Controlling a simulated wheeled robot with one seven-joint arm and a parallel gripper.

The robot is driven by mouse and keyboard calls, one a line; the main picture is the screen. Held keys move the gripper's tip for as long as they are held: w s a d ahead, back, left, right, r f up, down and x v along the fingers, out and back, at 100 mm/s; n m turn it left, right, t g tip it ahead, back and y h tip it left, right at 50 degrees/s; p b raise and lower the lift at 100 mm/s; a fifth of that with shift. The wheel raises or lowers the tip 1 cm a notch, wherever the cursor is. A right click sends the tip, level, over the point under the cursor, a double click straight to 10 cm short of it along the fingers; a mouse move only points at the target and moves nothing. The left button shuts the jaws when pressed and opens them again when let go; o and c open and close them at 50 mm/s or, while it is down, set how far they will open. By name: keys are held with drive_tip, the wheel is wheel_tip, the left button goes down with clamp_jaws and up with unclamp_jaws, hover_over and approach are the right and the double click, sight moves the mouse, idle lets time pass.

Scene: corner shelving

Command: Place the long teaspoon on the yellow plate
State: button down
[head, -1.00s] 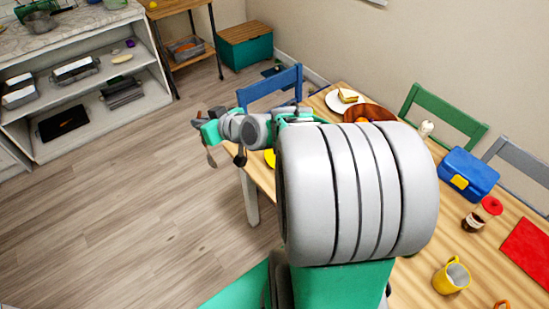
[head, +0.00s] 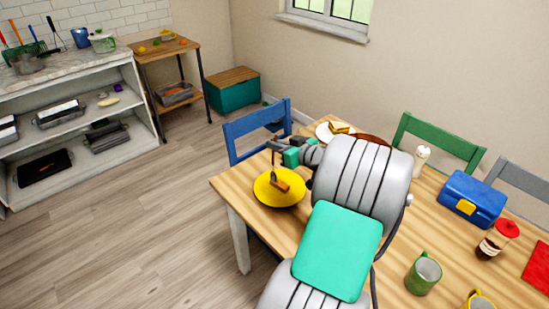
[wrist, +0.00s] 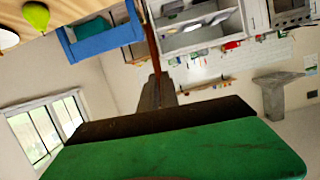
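The yellow plate (head: 264,195) lies on the near left corner of the wooden table, with a small orange-brown piece on it. My gripper (head: 276,156) is over the far side of the plate. A thin dark piece (head: 273,165) hangs from it toward the plate and looks like the long teaspoon; I cannot tell whether it touches the plate. In the wrist view a thin reddish-brown handle (wrist: 150,40) runs up from the dark fingertip (wrist: 157,92), so the gripper seems shut on it. The spoon's bowl is not clear.
Behind my gripper are a white plate with a sandwich (head: 338,128) and a brown bowl (head: 373,139), partly hidden by my arm. A blue chair (head: 256,128) stands at the table's end. A green mug (head: 423,274), jar (head: 497,240) and blue lunchbox (head: 472,199) are at right.

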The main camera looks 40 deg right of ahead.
sight(274, 161)
drive_tip(key=w+d+f+p, duration=0.1)
drive_tip(key=w+d+f, duration=0.1)
drive_tip(key=f, duration=0.6)
drive_tip(key=shift+w, duration=0.65)
drive_tip(key=shift+f, duration=0.25)
drive_tip(key=c, duration=1.4)
unclamp_jaws()
drive_tip(key=shift+c, duration=0.2)
drive_tip(key=shift+r, duration=0.1)
